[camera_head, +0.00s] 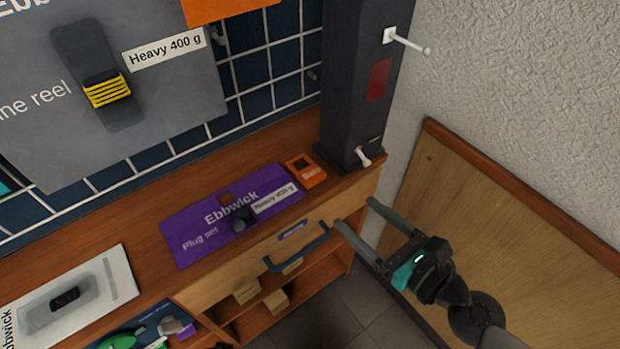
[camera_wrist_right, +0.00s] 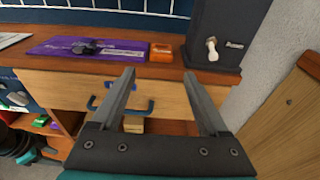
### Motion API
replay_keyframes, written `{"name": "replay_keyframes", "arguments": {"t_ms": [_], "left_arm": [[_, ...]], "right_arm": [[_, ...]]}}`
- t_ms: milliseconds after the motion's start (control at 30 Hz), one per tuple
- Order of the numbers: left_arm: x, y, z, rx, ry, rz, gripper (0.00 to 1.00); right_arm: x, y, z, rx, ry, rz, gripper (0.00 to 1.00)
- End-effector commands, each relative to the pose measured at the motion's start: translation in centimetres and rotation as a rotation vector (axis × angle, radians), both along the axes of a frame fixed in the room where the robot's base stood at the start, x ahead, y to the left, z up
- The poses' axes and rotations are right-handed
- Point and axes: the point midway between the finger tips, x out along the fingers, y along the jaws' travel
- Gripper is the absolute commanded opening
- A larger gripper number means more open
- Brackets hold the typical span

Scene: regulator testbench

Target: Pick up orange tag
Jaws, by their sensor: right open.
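The orange tag (camera_head: 305,170) lies flat on the wooden bench top, between the purple Ebbwick board and the dark column. It has a square dark opening and pale lettering. It also shows in the right wrist view (camera_wrist_right: 162,53), beyond my fingertips. My right gripper (camera_head: 354,211) is open and empty, in front of the bench edge and to the right of the tag. In the right wrist view its two fingers (camera_wrist_right: 165,72) point toward the bench with a wide gap between them. My left gripper is not in view.
A purple board (camera_head: 190,227) with a dark plug lies left of the tag. A dark column (camera_head: 352,90) with white levers stands close on its right. A drawer with a blue handle (camera_head: 298,257) is below. A wooden panel (camera_head: 490,215) leans at the right.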

Motion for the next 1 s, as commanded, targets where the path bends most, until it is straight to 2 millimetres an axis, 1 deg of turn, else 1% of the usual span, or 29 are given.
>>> {"name": "replay_keyframes", "arguments": {"t_ms": [167, 333, 500, 633, 867, 1000], "left_arm": [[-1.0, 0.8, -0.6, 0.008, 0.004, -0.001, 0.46], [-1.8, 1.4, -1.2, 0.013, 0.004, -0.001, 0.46], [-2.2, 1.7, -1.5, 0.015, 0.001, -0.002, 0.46], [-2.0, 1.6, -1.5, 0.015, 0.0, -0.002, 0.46], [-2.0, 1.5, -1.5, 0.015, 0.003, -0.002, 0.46], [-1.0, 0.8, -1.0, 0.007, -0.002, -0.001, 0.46]], "right_arm": [[1.7, 1.2, 0.1, 0.004, -0.002, -0.002, 0.78], [3.9, 2.8, -0.3, 0.007, -0.001, -0.004, 0.78], [6.2, 4.4, -0.9, 0.008, 0.001, -0.003, 0.78], [7.4, 5.3, -1.3, 0.007, 0.001, -0.003, 0.78], [8.4, 5.9, -1.6, 0.006, 0.001, -0.004, 0.78], [9.8, 6.7, -2.1, 0.008, 0.002, -0.003, 0.78]]}}
